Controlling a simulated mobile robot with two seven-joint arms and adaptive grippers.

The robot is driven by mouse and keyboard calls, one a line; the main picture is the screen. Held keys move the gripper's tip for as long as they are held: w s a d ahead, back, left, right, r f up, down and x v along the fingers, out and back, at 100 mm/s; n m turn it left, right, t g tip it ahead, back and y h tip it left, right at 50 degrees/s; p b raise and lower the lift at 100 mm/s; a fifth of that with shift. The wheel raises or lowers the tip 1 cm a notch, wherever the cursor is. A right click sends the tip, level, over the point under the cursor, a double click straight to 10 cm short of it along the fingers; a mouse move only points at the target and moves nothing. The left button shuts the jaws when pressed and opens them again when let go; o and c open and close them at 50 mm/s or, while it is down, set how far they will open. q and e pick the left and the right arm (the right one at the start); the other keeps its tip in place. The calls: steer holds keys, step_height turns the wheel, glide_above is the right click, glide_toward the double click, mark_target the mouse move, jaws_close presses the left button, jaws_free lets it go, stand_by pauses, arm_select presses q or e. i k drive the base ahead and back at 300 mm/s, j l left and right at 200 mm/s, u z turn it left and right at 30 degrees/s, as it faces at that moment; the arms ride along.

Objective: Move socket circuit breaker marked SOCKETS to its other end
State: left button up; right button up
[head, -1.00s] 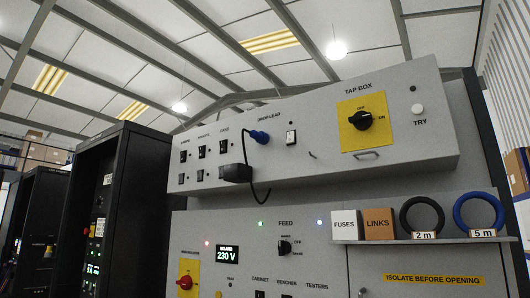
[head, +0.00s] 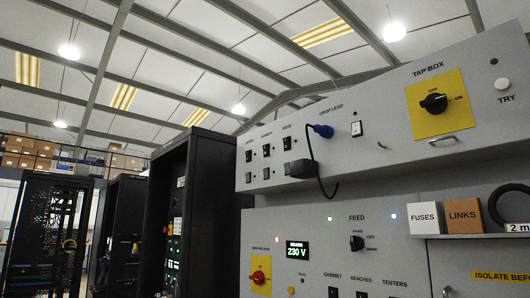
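No label reading SOCKETS can be made out. The grey tap box (head: 390,115) carries several small black switches on its left, including an upper one (head: 286,144); their labels are too small to read surely. On the panel below (head: 310,222), black switches stand under CABINET (head: 333,292) and BENCHES (head: 361,294), cut by the bottom edge. TESTERS is lettered beside them. Neither of my grippers is in view.
A blue plug (head: 323,130) and a black plug with a cable (head: 301,169) stick out of the tap box. A red rotary switch (head: 258,277) and a FEED selector (head: 356,243) are on the panel below. Dark racks (head: 195,190) stand at left.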

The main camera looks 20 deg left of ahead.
mark_target(266, 150)
steer(key=j+z, duration=0.15)
steer(key=z, duration=0.45)
steer(key=j+z, duration=0.3)
steer(key=j, duration=0.15)
steer(key=k+j+z, duration=0.1)
steer(key=j+z, duration=0.2)
steer(key=j, duration=0.2)
steer(key=k+j+z, duration=0.1)
steer(key=j, duration=0.35)
steer(key=k+j+z, duration=0.1)
steer(key=j, duration=0.4)
steer(key=k+j, duration=0.1)
steer(key=j, duration=0.3)
steer(key=k+j, duration=0.15)
steer(key=j, duration=0.2)
steer(key=k+j, duration=0.1)
steer(key=j, duration=0.3)
steer(key=k+j, duration=0.1)
steer(key=j, duration=0.3)
steer(key=z, duration=0.05)
